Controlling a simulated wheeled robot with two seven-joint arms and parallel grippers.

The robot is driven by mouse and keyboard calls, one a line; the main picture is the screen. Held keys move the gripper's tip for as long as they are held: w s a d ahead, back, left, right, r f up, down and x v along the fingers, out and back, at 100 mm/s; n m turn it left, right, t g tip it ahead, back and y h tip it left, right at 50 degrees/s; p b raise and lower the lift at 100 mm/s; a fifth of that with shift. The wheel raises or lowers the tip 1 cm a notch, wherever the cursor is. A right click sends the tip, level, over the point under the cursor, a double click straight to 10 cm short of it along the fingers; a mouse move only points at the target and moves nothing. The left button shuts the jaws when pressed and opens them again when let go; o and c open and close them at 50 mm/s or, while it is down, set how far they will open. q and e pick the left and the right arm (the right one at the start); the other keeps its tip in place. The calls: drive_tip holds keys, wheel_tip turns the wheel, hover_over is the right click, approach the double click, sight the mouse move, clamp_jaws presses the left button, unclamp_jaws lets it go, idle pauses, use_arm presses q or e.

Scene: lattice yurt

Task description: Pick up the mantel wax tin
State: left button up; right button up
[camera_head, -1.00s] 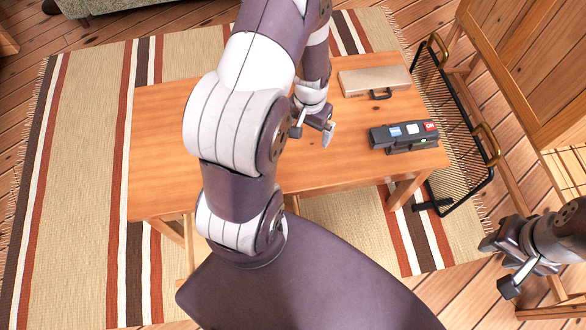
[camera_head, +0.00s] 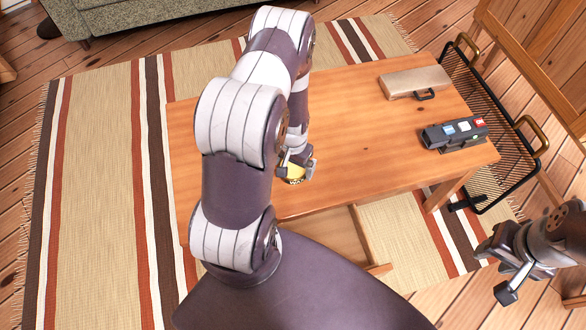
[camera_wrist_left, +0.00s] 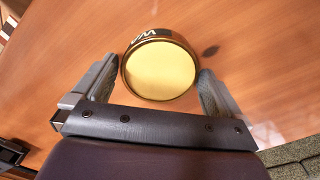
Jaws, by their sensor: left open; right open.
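The mantel wax tin (camera_wrist_left: 160,70) is a round tin with a yellow-gold lid and a dark side with pale lettering. It stands on the wooden table (camera_head: 360,130). In the left wrist view it sits between the two open fingers of my left gripper (camera_wrist_left: 150,88), close to both fingertips. In the head view the tin (camera_head: 294,178) shows partly under my left gripper (camera_head: 296,165), with the rest hidden by it. My right gripper (camera_head: 507,272) is open and empty, away from the table at the lower right.
A beige case (camera_head: 414,82) and a dark device with coloured labels (camera_head: 455,133) lie on the table's right side. A black wire rack (camera_head: 490,110) with brass handles stands beyond that edge. The table's middle is clear. A sofa (camera_head: 160,18) stands at the back.

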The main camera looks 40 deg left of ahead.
use_arm(q)
drive_tip(key=c, duration=1)
